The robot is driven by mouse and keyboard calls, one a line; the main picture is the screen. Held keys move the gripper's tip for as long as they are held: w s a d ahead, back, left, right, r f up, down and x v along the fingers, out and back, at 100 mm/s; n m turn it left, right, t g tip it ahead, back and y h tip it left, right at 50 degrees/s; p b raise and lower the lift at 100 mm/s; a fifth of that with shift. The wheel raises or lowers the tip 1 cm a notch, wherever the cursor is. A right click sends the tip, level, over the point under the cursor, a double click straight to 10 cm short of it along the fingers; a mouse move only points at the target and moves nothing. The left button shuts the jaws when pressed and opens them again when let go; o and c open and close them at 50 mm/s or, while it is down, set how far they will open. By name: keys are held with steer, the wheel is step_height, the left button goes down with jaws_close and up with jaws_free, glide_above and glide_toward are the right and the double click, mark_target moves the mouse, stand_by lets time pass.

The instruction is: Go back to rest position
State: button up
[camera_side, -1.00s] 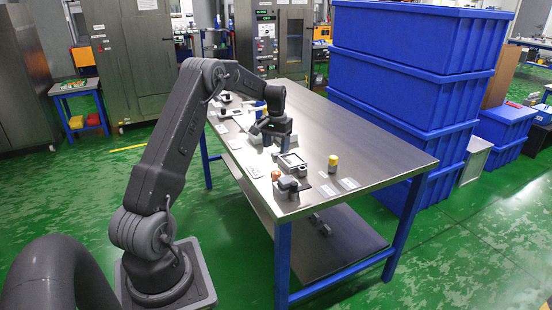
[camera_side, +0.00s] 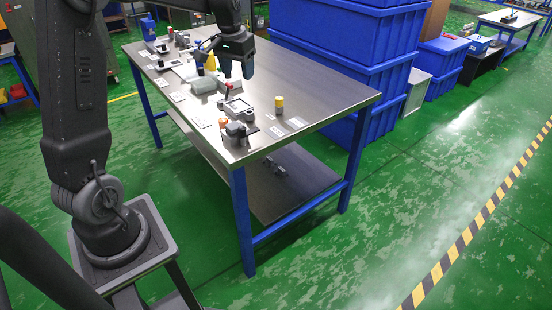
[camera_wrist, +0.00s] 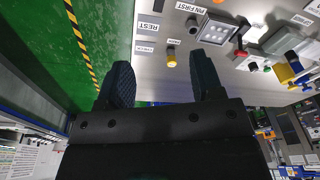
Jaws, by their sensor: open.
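My gripper (camera_side: 226,66) is open and empty, raised above the steel table (camera_side: 310,92) in the side view. In the wrist view its two dark fingers (camera_wrist: 163,72) stand wide apart with nothing between them. A label reading REST (camera_wrist: 150,27) lies on the table in the wrist view. A small yellow-topped cylinder (camera_side: 279,105) stands upright on the table, apart from the gripper; it also shows in the wrist view (camera_wrist: 171,58).
A fixture with a red handle (camera_side: 229,90), a grey block (camera_side: 204,85) and a small device with an orange knob (camera_side: 223,122) stand on the table. Blue crates (camera_side: 335,70) are stacked behind it. The table's near right part is mostly clear.

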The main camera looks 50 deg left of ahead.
steer(key=s+d+r+m+t, duration=0.1)
steer(key=s+d+r, duration=0.2)
steer(key=s+d, duration=0.35)
steer(key=s+d+r+m+t, duration=0.1)
steer(key=s+d+r+m, duration=0.15)
steer(key=d, duration=0.65)
steer(key=s+d+f+t, duration=0.1)
steer(key=s+d, duration=0.3)
steer(key=s, duration=0.2)
steer(key=s+d+f+m+t, duration=0.1)
steer(key=s+d, duration=0.2)
steer(key=s, duration=0.3)
steer(key=shift+s+d+f+h, duration=0.15)
steer(key=shift+d+f+h, duration=0.2)
steer(key=shift+d+h, duration=0.05)
